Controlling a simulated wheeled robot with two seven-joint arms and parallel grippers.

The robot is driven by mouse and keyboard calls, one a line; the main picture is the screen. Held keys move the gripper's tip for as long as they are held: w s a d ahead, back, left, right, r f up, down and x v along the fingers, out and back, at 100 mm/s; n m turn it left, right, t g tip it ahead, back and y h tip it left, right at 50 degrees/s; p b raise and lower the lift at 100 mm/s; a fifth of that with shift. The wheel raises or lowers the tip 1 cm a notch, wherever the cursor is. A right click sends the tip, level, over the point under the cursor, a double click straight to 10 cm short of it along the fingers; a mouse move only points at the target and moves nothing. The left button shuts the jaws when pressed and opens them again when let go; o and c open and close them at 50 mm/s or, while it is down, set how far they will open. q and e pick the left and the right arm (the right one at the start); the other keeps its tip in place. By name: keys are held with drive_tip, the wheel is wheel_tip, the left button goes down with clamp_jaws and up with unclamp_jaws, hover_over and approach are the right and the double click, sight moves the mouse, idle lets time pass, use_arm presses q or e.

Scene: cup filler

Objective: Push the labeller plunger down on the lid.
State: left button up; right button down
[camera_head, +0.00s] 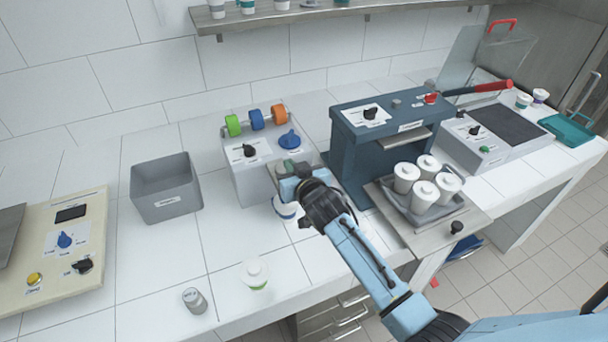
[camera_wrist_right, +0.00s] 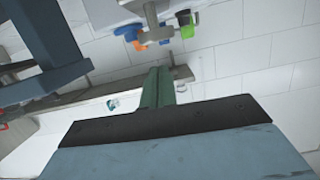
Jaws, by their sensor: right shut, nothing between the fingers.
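The labeller (camera_head: 265,185) is a pale grey box with green, blue and orange rolls (camera_head: 257,119) on a rod and a blue knob on top. My right gripper (camera_head: 287,167) is shut and empty, with its dark green fingers at the labeller's front right edge. They also show in the right wrist view (camera_wrist_right: 158,88), pressed together. A white cup with a blue band (camera_head: 284,210) stands just below the gripper, partly hidden by it. The plunger and the cup's lid are mostly hidden behind my gripper, so I cannot tell whether the fingers touch the plunger. My left gripper is out of view.
A dark blue machine (camera_head: 352,150) stands close on the right, with a grey tray (camera_head: 392,201) of white canisters before it. A grey bin (camera_head: 168,207) is left. A lidded cup (camera_head: 254,273) and a small jar (camera_head: 194,300) stand at the front. The counter between is clear.

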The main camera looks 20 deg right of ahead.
drive_tip(key=v, duration=0.8)
idle(0.4)
drive_tip(key=s+d+f+n+g, duration=0.1)
drive_tip(key=s+f+g, duration=0.25)
drive_tip(key=s, duration=0.65)
drive_tip(key=s+d+f+g, duration=0.15)
drive_tip(key=s+g, duration=0.25)
drive_tip(key=s, duration=0.6)
drive_tip(key=s+d+f+n+g, duration=0.1)
drive_tip(key=s+f+g, duration=0.25)
drive_tip(key=s, duration=0.55)
wheel_tip(320, 180, down, 32)
drive_tip(key=s+g+b, duration=0.2)
drive_tip(key=b, duration=0.7)
drive_tip(key=s+d+f+b, duration=0.1)
drive_tip(key=s+f+b, duration=0.2)
drive_tip(key=s+f, duration=0.5)
drive_tip(key=s+d+f+g+b, duration=0.1)
drive_tip(key=s+f+b, duration=0.3)
drive_tip(key=s+f, duration=0.4)
wheel_tip(320, 180, down, 7)
drive_tip(key=shift+s+d+h+b, duration=0.25)
drive_tip(key=shift+s+h+b, duration=0.05)
drive_tip(key=shift+s+h, duration=0.1)
